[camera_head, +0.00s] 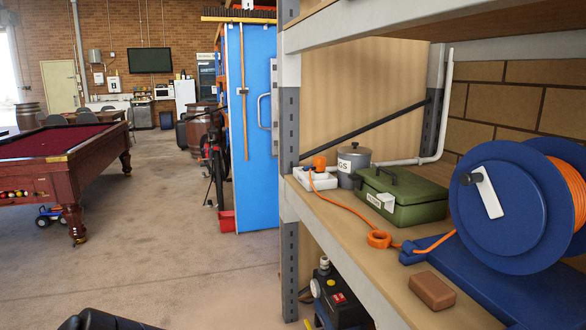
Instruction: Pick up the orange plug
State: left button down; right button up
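The orange plug (320,162) is small and sits at the white power strip (315,179) at the far left end of the shelf. I cannot tell whether it is pushed into a socket. An orange cord (345,207) runs from it along the shelf to an orange ring-shaped piece (378,239) and on toward the blue cable reel (498,208). Neither gripper shows in the head view. A dark rounded shape at the bottom left edge shows no fingers, and I cannot tell what it is.
A grey lidded pot (353,160) stands just right of the plug, with a green metal box (401,196) in front. A brown block (432,290) lies near the shelf's front edge. A grey post (290,130) and upper shelf (400,22) frame the space. Open floor lies left.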

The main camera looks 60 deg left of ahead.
aim_at(319, 166)
jog(key=u, duration=2.05)
jog(key=k, duration=0.2)
jog(key=u, duration=1.05)
jog(key=k, duration=1.15)
jog(key=u, duration=0.6)
jog(key=i, duration=2)
jog(key=z, duration=1.3)
jog(key=i, duration=1.45)
jog(key=z, duration=1.4)
